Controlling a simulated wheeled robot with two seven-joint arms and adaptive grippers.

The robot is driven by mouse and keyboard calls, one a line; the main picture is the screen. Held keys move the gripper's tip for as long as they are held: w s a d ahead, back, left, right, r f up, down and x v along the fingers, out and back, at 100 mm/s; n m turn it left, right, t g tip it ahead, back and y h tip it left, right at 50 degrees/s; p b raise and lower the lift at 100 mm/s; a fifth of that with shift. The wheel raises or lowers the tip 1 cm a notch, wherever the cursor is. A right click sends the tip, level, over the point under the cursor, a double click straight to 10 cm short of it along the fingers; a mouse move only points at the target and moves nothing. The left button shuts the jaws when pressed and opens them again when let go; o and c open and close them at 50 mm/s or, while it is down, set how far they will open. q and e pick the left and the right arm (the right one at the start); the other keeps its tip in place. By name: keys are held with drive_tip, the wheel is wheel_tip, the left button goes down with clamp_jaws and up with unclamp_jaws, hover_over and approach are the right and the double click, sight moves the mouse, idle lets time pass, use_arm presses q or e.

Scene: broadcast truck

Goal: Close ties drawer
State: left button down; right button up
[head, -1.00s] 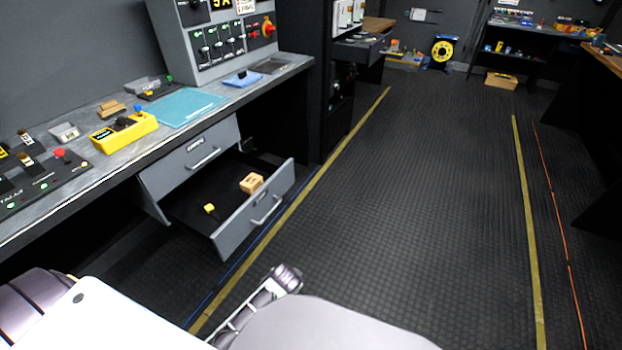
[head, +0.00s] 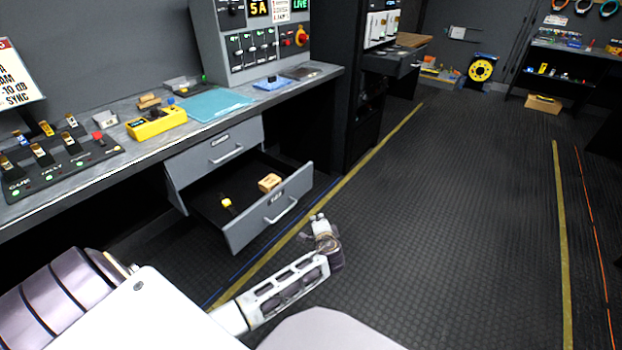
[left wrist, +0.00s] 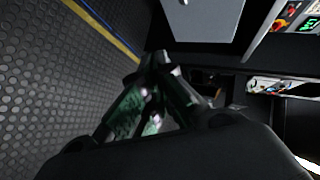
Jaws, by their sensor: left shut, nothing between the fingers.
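The lower drawer (head: 252,222) under the left desk is pulled out, with its grey front, bar handle and small label facing the aisle. The label is too small to read. Inside it lie a tan block (head: 270,182) and a small yellow-and-black item (head: 227,203). The drawer above it (head: 215,150) is shut. My left gripper (head: 318,220) is shut and empty, out over the floor to the right of the open drawer's front, apart from it. In the left wrist view its fingertips (left wrist: 157,58) are together, with a grey panel (left wrist: 205,18) beyond them. My right gripper is out of view.
The desk top (head: 105,172) holds a yellow device (head: 157,123), a teal mat (head: 213,104) and switch panels. A black rack (head: 362,110) stands beyond the desk. The ribbed floor (head: 450,210) to the right is open.

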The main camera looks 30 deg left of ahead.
use_arm(q)
drive_tip(key=w+r+m+t+y, duration=0.2)
drive_tip(key=w+r+t, duration=0.1)
drive_tip(key=r, duration=0.5)
drive_tip(key=shift+w+a+m+t+y, duration=0.3)
drive_tip(key=shift+w+a, duration=0.05)
drive_tip(key=shift+a, duration=0.1)
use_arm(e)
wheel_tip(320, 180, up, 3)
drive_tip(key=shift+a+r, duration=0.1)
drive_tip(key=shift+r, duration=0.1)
use_arm(q)
drive_tip(key=shift+r, duration=0.1)
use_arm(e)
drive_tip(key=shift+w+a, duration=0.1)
